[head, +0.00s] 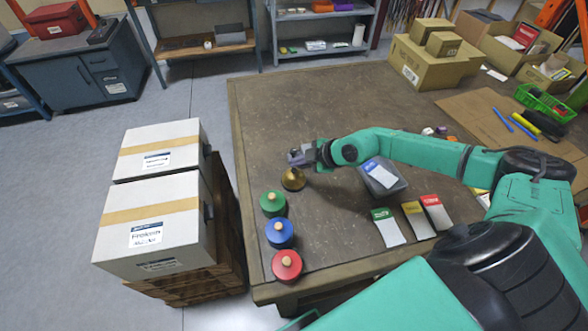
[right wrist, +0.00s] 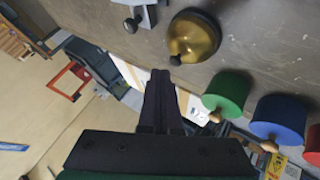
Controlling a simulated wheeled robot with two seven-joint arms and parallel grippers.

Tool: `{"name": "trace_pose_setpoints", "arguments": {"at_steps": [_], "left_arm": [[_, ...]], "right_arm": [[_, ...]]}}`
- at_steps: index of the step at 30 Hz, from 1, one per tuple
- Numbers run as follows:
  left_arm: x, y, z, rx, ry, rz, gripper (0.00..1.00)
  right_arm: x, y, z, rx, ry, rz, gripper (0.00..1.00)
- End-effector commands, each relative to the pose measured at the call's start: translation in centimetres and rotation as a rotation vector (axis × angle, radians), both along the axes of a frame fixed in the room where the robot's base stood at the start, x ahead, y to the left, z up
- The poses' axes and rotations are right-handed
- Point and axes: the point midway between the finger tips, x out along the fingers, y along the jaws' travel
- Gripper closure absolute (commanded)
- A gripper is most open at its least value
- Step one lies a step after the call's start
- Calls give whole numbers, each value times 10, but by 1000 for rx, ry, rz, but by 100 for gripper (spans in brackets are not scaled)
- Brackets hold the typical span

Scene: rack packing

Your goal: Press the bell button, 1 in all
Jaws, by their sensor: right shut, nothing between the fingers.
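The bell is a brass dome (head: 293,180) on the left part of the table. In the right wrist view the brass dome (right wrist: 194,36) shows at the top with a small dark button (right wrist: 177,60) on it. My right gripper (head: 309,159) reaches in from the right, lying roughly level just beyond the bell. In the right wrist view its dark fingers (right wrist: 160,78) are together and empty, with their tips close beside the button in the picture. I cannot tell whether they touch it. My left gripper is not in view.
Green (head: 273,203), blue (head: 280,233) and red (head: 286,264) cylinders with wooden knobs stand in a row nearer than the bell. A grey block with a black knob (right wrist: 140,14) stands beside the bell. White boxes (head: 160,225) stand left of the table.

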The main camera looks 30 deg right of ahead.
Motion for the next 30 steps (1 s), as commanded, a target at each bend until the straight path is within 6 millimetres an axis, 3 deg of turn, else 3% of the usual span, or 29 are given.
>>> {"name": "trace_pose_setpoints", "arguments": {"at_steps": [30], "left_arm": [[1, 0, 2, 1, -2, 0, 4]], "right_arm": [[0, 0, -8, 0, 0, 0, 100]]}}
